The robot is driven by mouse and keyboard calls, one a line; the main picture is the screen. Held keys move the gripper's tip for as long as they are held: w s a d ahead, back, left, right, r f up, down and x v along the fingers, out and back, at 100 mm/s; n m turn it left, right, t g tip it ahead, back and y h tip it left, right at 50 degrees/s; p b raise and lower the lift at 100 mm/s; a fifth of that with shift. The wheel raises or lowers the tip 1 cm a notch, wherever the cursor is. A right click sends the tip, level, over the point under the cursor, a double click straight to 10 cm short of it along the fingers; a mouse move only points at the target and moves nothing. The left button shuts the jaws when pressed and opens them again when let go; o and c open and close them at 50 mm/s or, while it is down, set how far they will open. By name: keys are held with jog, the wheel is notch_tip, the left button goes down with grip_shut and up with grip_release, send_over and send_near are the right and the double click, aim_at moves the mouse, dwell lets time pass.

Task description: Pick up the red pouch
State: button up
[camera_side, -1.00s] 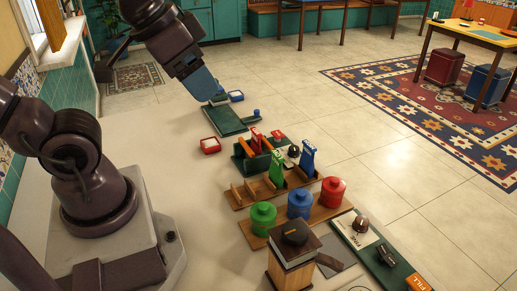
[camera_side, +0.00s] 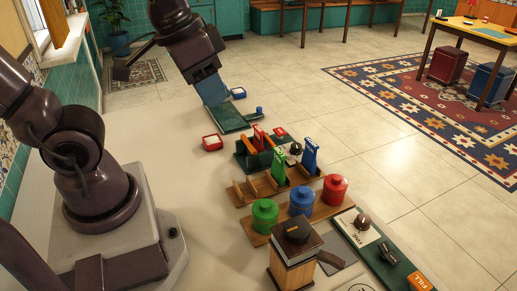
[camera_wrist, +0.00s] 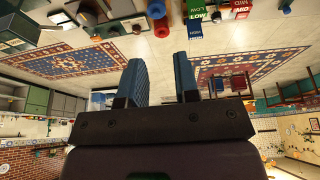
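A slim red upright piece with a pale label, which looks like the red pouch (camera_side: 258,132), stands at the dark green holder in the side view. It is small there and partly hidden by the holder. In the wrist view a red face marked MID (camera_wrist: 241,8) shows at the top edge, cut off; I cannot tell if it is the same piece. My gripper (camera_side: 215,96) hangs over the green board, left of and behind the holder, apart from the red piece. In the wrist view its blue fingers (camera_wrist: 160,60) are spread with nothing between them.
A green pouch (camera_side: 278,163) and a blue pouch (camera_side: 309,154) stand in a slotted wooden rack (camera_side: 244,193). Green (camera_side: 265,214), blue (camera_side: 301,201) and red (camera_side: 334,188) canisters stand in front. A red tray (camera_side: 212,142) lies left of the holder.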

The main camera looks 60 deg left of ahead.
jog(key=w+a+f+n+g, duration=0.3)
jog(key=w+f, duration=0.2)
jog(key=w, duration=0.1)
jog(key=n+g+y, duration=0.1)
jog(key=n+y, duration=0.4)
jog(key=n, duration=1)
send_near(259, 129)
jog(key=x, duration=1)
jog(key=shift+a+f, duration=0.2)
jog(key=shift+f, duration=0.1)
grip_shut()
